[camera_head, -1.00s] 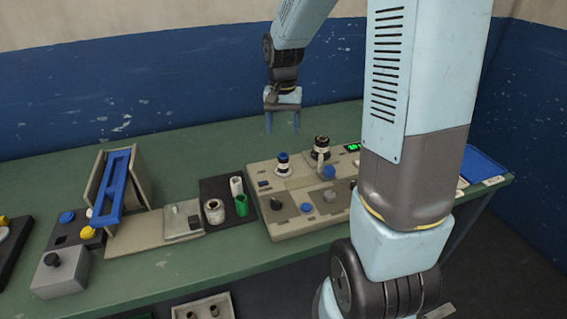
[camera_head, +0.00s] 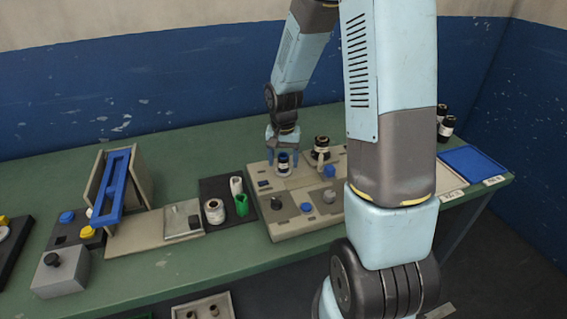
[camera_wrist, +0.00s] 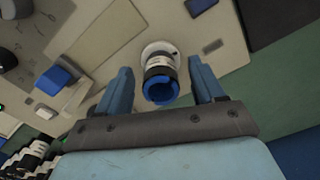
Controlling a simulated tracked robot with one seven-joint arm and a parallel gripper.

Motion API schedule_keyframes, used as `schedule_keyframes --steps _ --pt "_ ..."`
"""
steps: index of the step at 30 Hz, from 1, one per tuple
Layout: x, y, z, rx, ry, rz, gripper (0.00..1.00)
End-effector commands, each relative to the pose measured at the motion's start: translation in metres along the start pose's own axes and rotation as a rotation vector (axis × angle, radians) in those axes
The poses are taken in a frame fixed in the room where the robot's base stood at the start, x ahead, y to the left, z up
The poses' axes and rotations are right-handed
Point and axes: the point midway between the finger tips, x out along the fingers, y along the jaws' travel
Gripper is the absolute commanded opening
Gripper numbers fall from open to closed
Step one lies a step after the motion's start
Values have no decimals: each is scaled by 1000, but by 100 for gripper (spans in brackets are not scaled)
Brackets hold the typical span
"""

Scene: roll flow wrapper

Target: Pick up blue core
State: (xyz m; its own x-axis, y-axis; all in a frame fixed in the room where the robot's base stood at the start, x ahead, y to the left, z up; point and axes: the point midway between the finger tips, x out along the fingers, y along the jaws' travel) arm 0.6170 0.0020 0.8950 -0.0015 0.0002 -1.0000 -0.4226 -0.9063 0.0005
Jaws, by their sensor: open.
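The blue core (camera_head: 283,164) stands upright on the beige machine panel (camera_head: 310,222), with a blue top and a black and white body. In the wrist view the blue core (camera_wrist: 161,80) shows its hollow blue end and sits on a round white base. My gripper (camera_head: 283,151) is low over it with the fingers pointing down. In the wrist view my gripper (camera_wrist: 160,85) is open, with one blue finger on each side of the core. Gaps show between the core and both fingers.
A black and white cylinder (camera_head: 321,147) and a blue knob (camera_head: 329,171) stand close to the right on the panel. A blue tray (camera_head: 472,162) lies at the far right.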

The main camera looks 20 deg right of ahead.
Motion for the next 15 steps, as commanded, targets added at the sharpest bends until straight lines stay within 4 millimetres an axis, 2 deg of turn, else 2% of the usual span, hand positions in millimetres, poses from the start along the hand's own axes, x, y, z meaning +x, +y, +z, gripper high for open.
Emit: schedule_keyframes --steps 4,12,15 --pt "11 0 0 -1 0 1 68" --pt "13 0 0 0 1 0 68" --pt "13 0 0 0 1 0 58"
